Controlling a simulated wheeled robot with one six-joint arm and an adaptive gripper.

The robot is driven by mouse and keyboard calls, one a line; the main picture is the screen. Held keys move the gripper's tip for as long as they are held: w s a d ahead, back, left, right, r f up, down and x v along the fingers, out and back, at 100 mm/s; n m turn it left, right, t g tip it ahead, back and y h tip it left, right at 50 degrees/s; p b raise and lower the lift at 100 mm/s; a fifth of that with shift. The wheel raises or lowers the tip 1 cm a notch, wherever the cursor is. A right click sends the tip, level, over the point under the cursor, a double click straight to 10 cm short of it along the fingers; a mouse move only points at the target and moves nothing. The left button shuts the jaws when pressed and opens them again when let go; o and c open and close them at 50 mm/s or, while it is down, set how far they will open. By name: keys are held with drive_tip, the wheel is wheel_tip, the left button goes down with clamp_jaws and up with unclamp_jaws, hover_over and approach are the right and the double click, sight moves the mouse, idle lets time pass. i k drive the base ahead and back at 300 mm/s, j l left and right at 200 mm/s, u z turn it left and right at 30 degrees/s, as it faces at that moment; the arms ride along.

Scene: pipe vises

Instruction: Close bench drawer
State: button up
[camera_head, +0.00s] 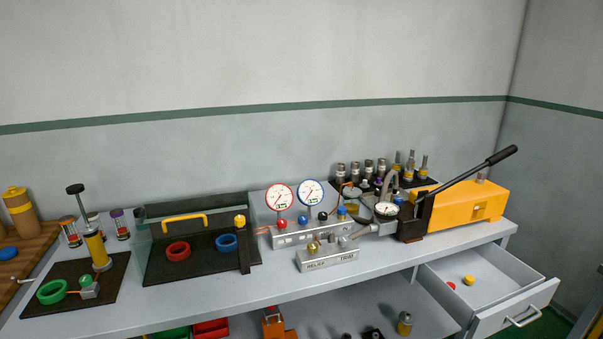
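The bench drawer (517,311) is pulled open at the lower right, under the right end of the grey bench (245,290).
An orange pump (470,203) with a long black lever (470,171) stands on the bench above the drawer. Gauges, valves and rings fill the bench top. A lower shelf (395,297) with parts lies left of the drawer. Green floor shows at the lower right.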

sight(505, 291)
drive_tip(key=i+l+u, duration=0.15)
drive_tip(key=l, duration=0.3)
drive_tip(key=l+u, duration=0.15)
drive_tip(key=l, duration=0.35)
drive_tip(key=i+l+u, duration=0.15)
drive_tip(key=l, duration=0.35)
